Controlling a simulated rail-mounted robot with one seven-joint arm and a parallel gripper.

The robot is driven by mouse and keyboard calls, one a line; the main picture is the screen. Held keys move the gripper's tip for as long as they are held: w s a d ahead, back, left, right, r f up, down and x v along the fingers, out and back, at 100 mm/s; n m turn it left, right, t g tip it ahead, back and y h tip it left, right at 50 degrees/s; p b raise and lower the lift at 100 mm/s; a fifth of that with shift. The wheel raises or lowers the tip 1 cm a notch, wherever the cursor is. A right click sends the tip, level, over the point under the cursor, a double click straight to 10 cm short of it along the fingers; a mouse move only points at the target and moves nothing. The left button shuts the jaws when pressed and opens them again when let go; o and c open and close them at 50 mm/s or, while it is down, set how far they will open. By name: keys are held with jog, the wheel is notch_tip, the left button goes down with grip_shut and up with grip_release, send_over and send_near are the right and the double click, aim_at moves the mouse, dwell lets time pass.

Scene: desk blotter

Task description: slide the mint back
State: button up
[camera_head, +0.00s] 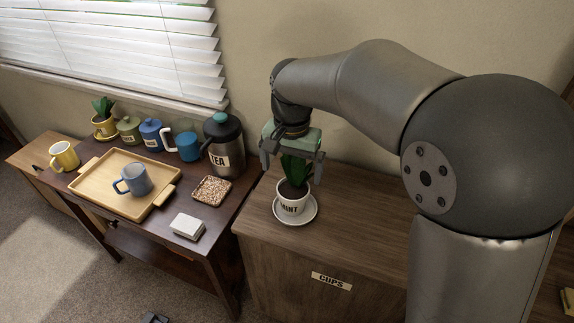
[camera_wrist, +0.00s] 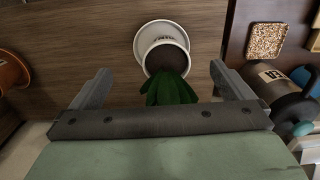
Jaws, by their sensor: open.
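The mint is a green-leaved plant in a white pot labelled MINT (camera_head: 291,205). It stands upright on a white saucer (camera_head: 309,214) on the wooden cabinet marked CUPS. In the wrist view the mint pot (camera_wrist: 161,44) shows with its dark soil and green leaves (camera_wrist: 169,90). My gripper (camera_head: 292,172) is above the mint, pointing down, and its open fingers are on either side of the leaves. In the wrist view my gripper (camera_wrist: 160,80) has its two fingers wide apart, with the leaves between them and the pot beyond. Nothing is held.
Left of the cabinet, a dark table holds a TEA press (camera_head: 222,148), a wooden tray (camera_head: 100,201) with a grey-blue mug (camera_head: 137,180), a speckled coaster (camera_head: 211,191) and a white box (camera_head: 187,226). An orange pot (camera_wrist: 10,72) shows in the wrist view.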

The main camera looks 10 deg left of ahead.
aim_at(291, 220)
notch_tip(291, 220, down, 17)
jog(key=shift+f, duration=0.2)
dwell(0.5)
jog(key=c, duration=0.7)
